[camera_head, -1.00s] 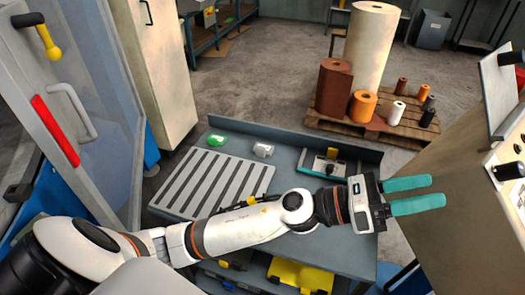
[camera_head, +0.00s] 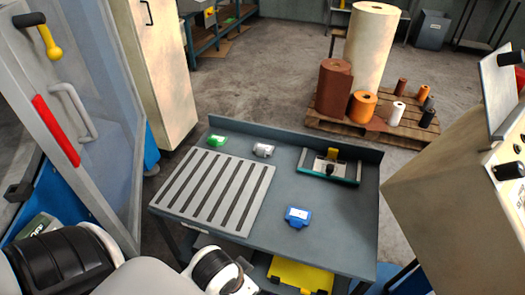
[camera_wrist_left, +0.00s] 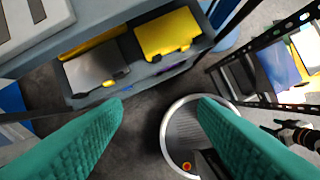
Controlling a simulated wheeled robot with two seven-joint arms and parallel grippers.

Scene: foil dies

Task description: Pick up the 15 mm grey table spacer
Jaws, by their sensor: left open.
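A small grey block (camera_head: 263,150), which looks like the grey table spacer, lies near the back edge of the workbench (camera_head: 330,225) in the head view, between a green block and a grey fixture. Its 15 mm marking is too small to read. My left gripper (camera_wrist_left: 161,103) shows in the left wrist view with its two teal fingers wide apart and nothing between them. It points down beside the lower shelf, away from the spacer. In the head view only my left arm shows at the bottom left. My right gripper is not in view.
A green block (camera_head: 217,141) and a blue block (camera_head: 297,216) lie on the bench. A slotted plate (camera_head: 264,184) covers its left part; a fixture (camera_head: 345,177) stands at back right. Yellow cases (camera_wrist_left: 168,34) and a grey case (camera_wrist_left: 92,72) sit on the lower shelf.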

